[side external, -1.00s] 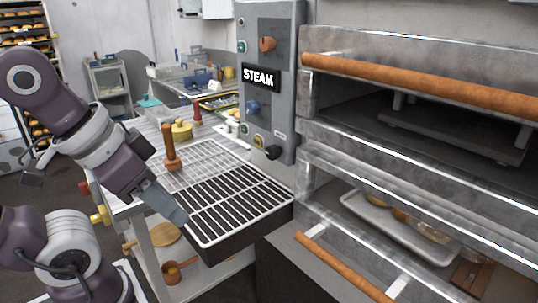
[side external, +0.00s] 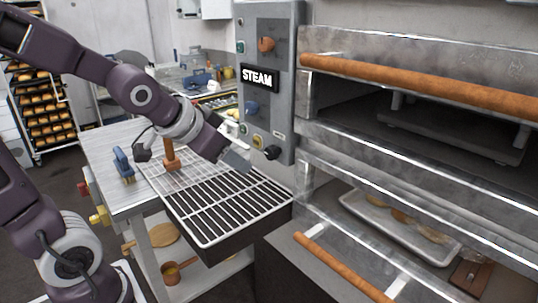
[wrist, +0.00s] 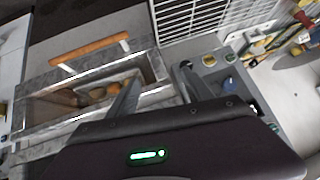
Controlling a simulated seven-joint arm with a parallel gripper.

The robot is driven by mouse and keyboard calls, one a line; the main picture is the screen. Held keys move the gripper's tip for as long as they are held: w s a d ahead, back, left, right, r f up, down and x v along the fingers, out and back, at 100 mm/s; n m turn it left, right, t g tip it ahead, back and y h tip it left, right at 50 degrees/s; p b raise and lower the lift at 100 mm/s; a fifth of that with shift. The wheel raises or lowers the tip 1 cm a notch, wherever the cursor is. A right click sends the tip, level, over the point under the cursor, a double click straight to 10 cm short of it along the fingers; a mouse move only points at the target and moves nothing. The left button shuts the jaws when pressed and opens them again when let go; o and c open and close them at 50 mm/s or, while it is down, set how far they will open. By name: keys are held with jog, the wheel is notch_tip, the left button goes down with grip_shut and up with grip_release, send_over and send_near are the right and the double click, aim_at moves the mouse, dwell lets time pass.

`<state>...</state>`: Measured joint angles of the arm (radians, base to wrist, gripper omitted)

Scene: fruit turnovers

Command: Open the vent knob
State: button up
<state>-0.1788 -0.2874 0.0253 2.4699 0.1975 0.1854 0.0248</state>
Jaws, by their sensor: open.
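The grey control panel (side external: 285,80) carries several knobs: an orange one (side external: 267,44) at the top, a blue one (side external: 252,108) in the middle and a black one (side external: 272,153) at the bottom. A yellow button (side external: 258,141) sits beside the black knob. The small labels are too small to read, so I cannot tell which knob is the vent. My gripper (side external: 240,160) is just left of the black knob and looks apart from it. In the wrist view my gripper (wrist: 157,85) is open and empty, its fingers spread, with the panel to the right.
The oven's long wooden handle (side external: 420,82) runs to the right of the panel. A lower wooden handle (side external: 340,268) juts out in front.

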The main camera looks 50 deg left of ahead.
jog(key=w+a+f+t, duration=0.1)
jog(key=w+a+f, duration=0.25)
jog(key=w, duration=0.35)
jog(key=m+t, duration=0.2)
jog(key=t, duration=0.2)
send_near(268, 154)
jog(key=w+d, duration=0.1)
jog(key=w, duration=0.3)
jog(key=shift+w+a+f+n+t+h, duration=0.15)
jog(key=shift+f+t+h, duration=0.2)
jog(key=shift+f, duration=0.2)
jog(key=shift+w+a+f+n+t+h, duration=0.15)
jog(key=shift+f+t+h, duration=0.1)
jog(key=shift+f+h, duration=0.25)
jog(key=w+t, duration=0.1)
jog(key=w+a+f+n+t, duration=0.1)
jog(key=w, duration=0.1)
jog(key=w+t, duration=0.1)
jog(key=w, duration=0.1)
jog(key=shift+a+f+h, duration=0.15)
jog(key=shift+a+h, duration=0.1)
jog(key=shift+a, duration=0.1)
jog(key=shift+c, duration=0.5)
grip_shut()
